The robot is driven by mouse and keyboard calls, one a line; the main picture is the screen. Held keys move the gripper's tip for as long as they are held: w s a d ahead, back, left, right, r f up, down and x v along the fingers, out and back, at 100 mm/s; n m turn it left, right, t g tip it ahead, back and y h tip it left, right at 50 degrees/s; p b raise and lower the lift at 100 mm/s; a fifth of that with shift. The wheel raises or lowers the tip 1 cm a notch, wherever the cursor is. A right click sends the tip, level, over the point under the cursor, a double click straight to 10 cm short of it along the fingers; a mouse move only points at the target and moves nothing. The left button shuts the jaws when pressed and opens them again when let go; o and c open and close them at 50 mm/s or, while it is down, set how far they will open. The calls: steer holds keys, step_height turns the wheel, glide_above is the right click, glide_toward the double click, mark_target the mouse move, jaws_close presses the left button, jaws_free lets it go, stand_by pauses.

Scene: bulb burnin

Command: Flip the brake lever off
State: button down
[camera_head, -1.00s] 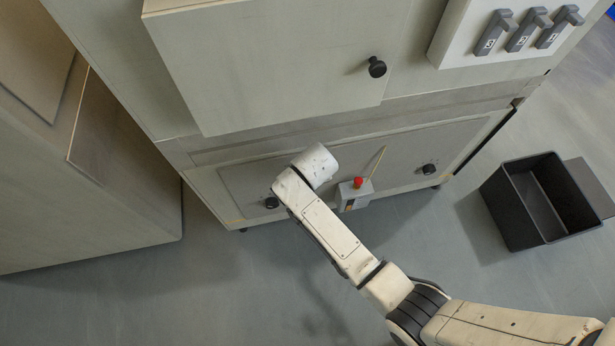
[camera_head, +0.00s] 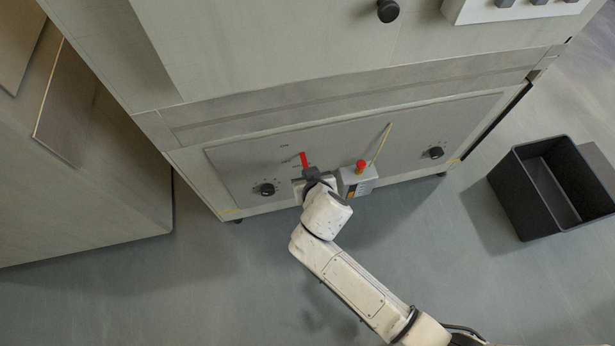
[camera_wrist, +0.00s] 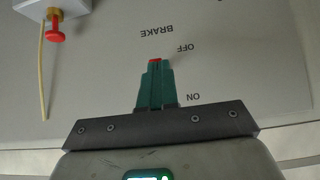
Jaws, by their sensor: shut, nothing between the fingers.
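The brake lever (camera_head: 303,159) is a small red handle on the grey lower panel of the cabinet. In the wrist view only its red tip (camera_wrist: 155,61) shows, just past the fingertips; the rest is hidden behind them. Printed labels BRAKE, OFF and ON appear upside down beside it, with the tip nearer OFF in the picture. Whether the lever is set on or off I cannot tell. My gripper (camera_head: 309,171) is at the panel, right by the lever; its green fingers (camera_wrist: 155,77) are shut together. Contact with the lever is unclear.
A grey box (camera_head: 358,181) with a red button and yellow rod sits just right of my gripper. Black knobs (camera_head: 267,189) and (camera_head: 436,153) flank the panel. A black bin (camera_head: 515,205) stands on the floor at right. A cabinet (camera_head: 100,190) stands left.

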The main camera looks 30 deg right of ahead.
steer(key=f+t+b, duration=0.1)
steer(key=b, duration=0.1)
steer(key=t+b, duration=0.1)
steer(key=b, duration=0.1)
steer(key=shift+s+f+h+b, duration=0.2)
steer(key=shift+f+h+b, duration=0.1)
steer(key=shift+f+b, duration=0.1)
steer(key=shift+r, duration=0.1)
steer(key=shift+r+p, duration=0.6)
steer(key=shift+r, duration=0.1)
